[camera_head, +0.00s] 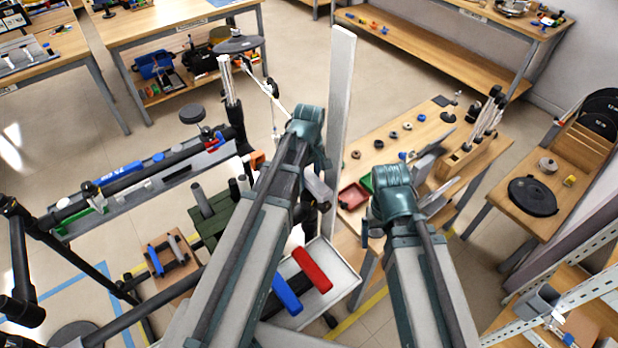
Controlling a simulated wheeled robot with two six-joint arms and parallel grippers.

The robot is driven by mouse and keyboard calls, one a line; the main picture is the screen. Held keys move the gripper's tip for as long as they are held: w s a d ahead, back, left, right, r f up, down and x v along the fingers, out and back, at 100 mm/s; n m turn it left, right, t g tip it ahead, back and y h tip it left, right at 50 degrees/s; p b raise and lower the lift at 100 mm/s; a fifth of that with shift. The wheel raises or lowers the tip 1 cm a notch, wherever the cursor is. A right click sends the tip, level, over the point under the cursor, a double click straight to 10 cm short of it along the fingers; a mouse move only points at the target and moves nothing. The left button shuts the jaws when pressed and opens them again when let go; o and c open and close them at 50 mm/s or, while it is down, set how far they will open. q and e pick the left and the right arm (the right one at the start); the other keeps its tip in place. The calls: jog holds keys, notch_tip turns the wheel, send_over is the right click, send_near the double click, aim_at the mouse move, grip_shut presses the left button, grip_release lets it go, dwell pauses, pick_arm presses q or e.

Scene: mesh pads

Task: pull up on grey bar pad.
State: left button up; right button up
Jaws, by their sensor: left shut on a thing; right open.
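A tall, pale grey bar (341,95) stands upright in the middle of the head view and looks like the grey bar pad. Its lower part is partly hidden by my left arm. My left gripper (318,190) is at the bar's lower left side, below the teal joint of my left arm. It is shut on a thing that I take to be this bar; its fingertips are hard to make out. My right gripper (436,180) is open, right of the bar and close to the small wooden table, partly hidden behind my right arm's teal joint.
A white tray (345,284) with a red and a blue piece lies below the grippers. The wooden table (400,118) holds small knobs and a red bin (353,196). A long grey beam (150,186) with blue parts is at left. Floor is clear behind the bar.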

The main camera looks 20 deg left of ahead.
pick_arm(q)
grip_shut()
jog(key=shift+w+r, duration=0.1)
jog(key=shift+w, duration=0.05)
dwell(0.6)
jog(key=o, duration=1.1)
grip_release()
jog(key=shift+r+p, duration=0.15)
jog(key=shift+p, duration=0.15)
notch_tip(320, 180, up, 14)
jog(key=p, duration=1.3)
jog(key=shift+f, duration=0.2)
jog(key=shift+f, duration=0.15)
notch_tip(320, 180, down, 13)
jog(key=b, duration=1.3)
jog(key=shift+f, duration=0.15)
